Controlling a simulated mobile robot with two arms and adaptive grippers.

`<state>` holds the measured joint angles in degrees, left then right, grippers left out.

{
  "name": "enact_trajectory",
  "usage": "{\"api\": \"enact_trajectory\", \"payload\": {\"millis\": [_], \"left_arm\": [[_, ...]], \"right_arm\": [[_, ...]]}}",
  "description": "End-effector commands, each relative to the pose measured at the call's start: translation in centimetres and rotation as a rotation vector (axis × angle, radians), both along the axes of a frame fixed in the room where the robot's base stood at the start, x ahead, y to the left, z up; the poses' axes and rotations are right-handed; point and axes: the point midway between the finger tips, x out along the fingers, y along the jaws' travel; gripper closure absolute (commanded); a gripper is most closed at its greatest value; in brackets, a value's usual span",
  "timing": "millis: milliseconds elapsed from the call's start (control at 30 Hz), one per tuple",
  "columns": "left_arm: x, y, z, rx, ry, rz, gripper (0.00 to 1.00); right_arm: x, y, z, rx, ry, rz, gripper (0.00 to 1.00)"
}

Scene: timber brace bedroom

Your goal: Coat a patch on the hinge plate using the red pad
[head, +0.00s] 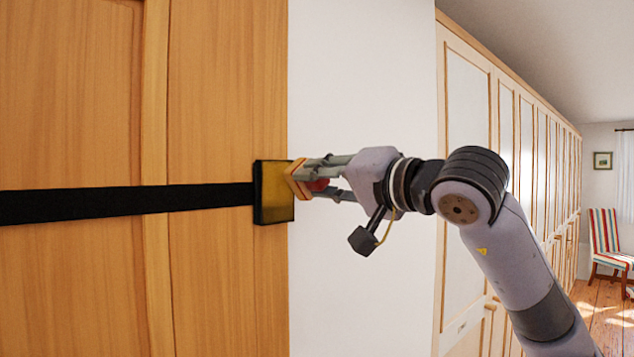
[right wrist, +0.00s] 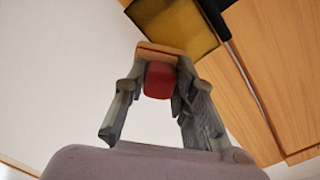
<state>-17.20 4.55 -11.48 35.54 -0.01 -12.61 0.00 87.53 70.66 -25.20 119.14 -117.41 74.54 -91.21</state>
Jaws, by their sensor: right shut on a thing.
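The hinge plate (head: 273,198) is a golden square with a black edge on the wooden door, at the end of a black strap. It also shows at the top of the right wrist view (right wrist: 175,28). My right gripper (head: 308,180) is shut on the red pad (right wrist: 159,80), which has an orange-tan face layer at its front. In the head view the pad (head: 319,185) is mostly hidden by the fingers. Its face is at the right edge of the plate; I cannot tell whether it touches. My left gripper is not in view.
The black strap (head: 120,203) runs left across the wooden door (head: 70,100). A white wall (head: 360,80) is right of the door. A row of panelled wardrobes (head: 467,120) recedes to the right, with a striped chair (head: 606,238) far off.

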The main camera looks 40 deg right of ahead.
Motion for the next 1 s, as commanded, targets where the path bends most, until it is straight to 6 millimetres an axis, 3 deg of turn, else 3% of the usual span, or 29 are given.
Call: {"api": "enact_trajectory", "payload": {"millis": [167, 633, 1000], "left_arm": [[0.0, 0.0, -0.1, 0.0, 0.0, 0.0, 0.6], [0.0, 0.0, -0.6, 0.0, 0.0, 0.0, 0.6], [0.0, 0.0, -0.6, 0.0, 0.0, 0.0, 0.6]], "right_arm": [[-0.7, 0.0, 0.0, -0.001, -0.003, 0.001, 0.98], [-5.3, -0.4, 0.0, -0.001, -0.004, 0.0, 0.98], [-6.0, -0.4, 0.0, 0.0, -0.002, 0.003, 0.98]]}}
